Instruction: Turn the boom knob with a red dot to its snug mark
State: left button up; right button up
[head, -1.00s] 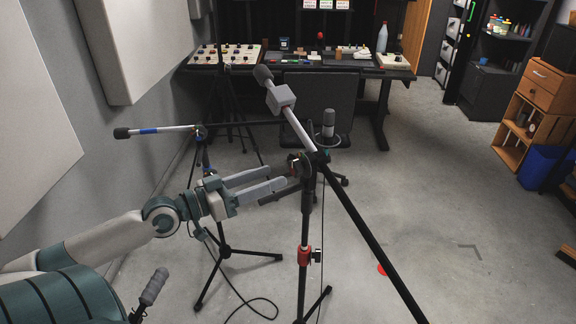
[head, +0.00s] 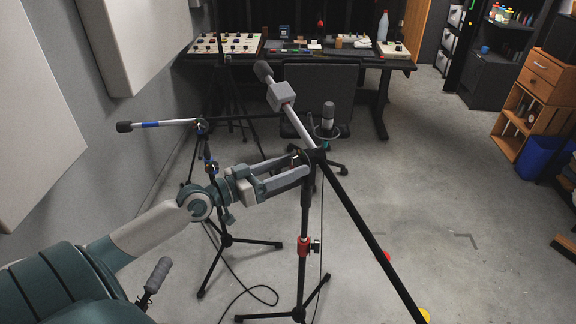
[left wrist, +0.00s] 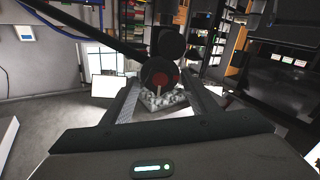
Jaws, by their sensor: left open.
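The boom knob with a red dot shows in the left wrist view (left wrist: 160,76) as a dark round knob, with a pale line below the dot. It sits at the top joint of the near microphone stand (head: 305,205), where the boom crosses. My left gripper (head: 300,166) is open at this joint, its fingers pointing right. In the left wrist view its fingers (left wrist: 160,104) lie on either side below the knob, with the knob centred between and beyond them. I cannot tell whether they touch it. The snug mark is too small to make out. My right gripper is not in view.
A second stand with a blue-banded boom (head: 160,124) is behind on the left. A microphone (head: 328,115) and a chair (head: 318,95) stand behind the joint. The near boom (head: 370,238) slopes down to the right. Floor on the right is mostly clear.

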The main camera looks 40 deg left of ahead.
pick_arm(q)
jog(key=shift+c, duration=0.4)
jog(key=c, duration=1)
jog(key=shift+n, duration=0.5)
jog(key=n, duration=0.2)
jog(key=shift+n+p, duration=0.3)
jog(key=shift+p, duration=0.05)
jog(key=shift+n+p, duration=0.3)
jog(key=shift+n, duration=1.9)
